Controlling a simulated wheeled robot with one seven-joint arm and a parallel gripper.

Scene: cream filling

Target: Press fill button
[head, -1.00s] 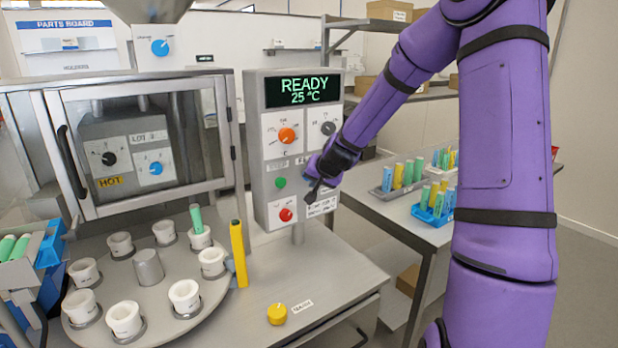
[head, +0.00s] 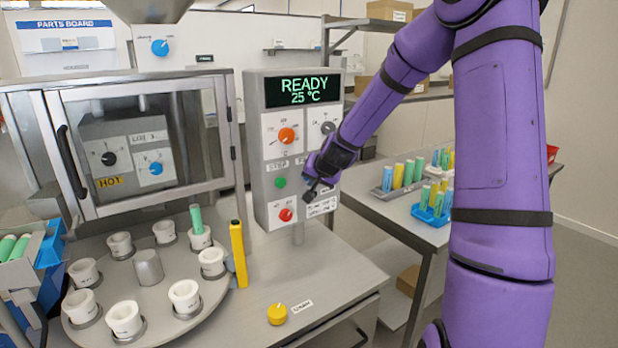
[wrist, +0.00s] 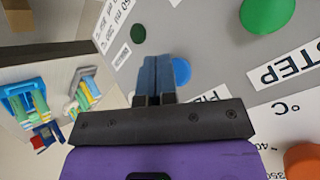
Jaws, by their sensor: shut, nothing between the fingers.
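The fill button is a blue disc (wrist: 182,71) on the grey control panel (head: 262,215), beside a partly covered label starting with "F". The panel display (head: 302,91) reads READY, 25 °C.
A green button (head: 280,182) labelled STEP, a red knob (head: 286,215) and an orange dial (head: 287,135) are nearby on the panel. A smaller dark green disc (wrist: 138,33) shows in the wrist view. A turntable with white cups (head: 185,293) stands at left.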

